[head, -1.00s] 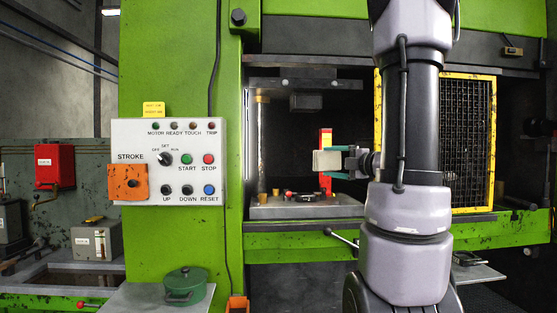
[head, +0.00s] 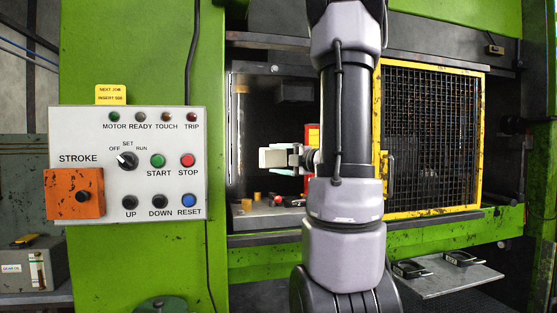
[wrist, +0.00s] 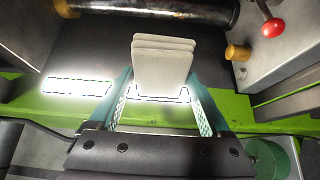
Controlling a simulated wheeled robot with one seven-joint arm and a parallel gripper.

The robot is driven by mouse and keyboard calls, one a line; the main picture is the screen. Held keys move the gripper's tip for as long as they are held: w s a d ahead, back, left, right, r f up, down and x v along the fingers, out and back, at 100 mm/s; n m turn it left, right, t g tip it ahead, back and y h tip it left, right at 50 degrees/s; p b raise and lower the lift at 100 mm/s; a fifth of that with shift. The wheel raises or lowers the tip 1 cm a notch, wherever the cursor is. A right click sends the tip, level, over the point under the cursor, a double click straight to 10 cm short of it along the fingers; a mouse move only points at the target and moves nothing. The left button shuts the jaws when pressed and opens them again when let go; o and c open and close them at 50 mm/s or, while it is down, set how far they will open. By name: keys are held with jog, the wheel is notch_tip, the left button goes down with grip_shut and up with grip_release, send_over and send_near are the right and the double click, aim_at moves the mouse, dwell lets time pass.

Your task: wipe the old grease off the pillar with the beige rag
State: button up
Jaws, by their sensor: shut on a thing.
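The beige rag (head: 272,158) is a pale folded pad in my gripper (head: 292,157). In the wrist view the rag (wrist: 163,65) stands layered between the two teal fingers, which are shut on it. The pillar (head: 241,140) is a metal column at the left of the press opening. In the wrist view the pillar (wrist: 195,10) lies across the top, with brown, shiny smears toward its left part. In the wrist view the rag is apart from the pillar. In the head view my arm covers part of the opening.
The control panel (head: 128,165) is on the green column left of the opening. A yellow-framed mesh guard (head: 434,140) stands at right. A brass peg (wrist: 238,52) and a red-knobbed lever (wrist: 272,27) are near the pillar. A shelf (head: 443,276) sits at lower right.

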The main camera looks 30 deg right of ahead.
send_near(239, 167)
notch_tip(239, 167, up, 3)
jog(key=s+a, duration=0.1)
jog(key=a, duration=0.2)
jog(key=shift+w+d+f, duration=0.15)
jog(key=shift+w+f, duration=0.15)
jog(key=shift+w, duration=0.55)
jog(key=shift+w+d+f, duration=0.15)
jog(key=shift+w+f, duration=0.15)
jog(key=shift+w, duration=0.6)
jog(key=shift+w+d+f, duration=0.15)
jog(key=shift+w+f, duration=0.15)
jog(key=shift+w, duration=0.55)
jog(key=shift+w, duration=0.7)
jog(key=shift+r, duration=0.1)
jog(key=shift+r, duration=0.45)
jog(key=shift+f, duration=1.2)
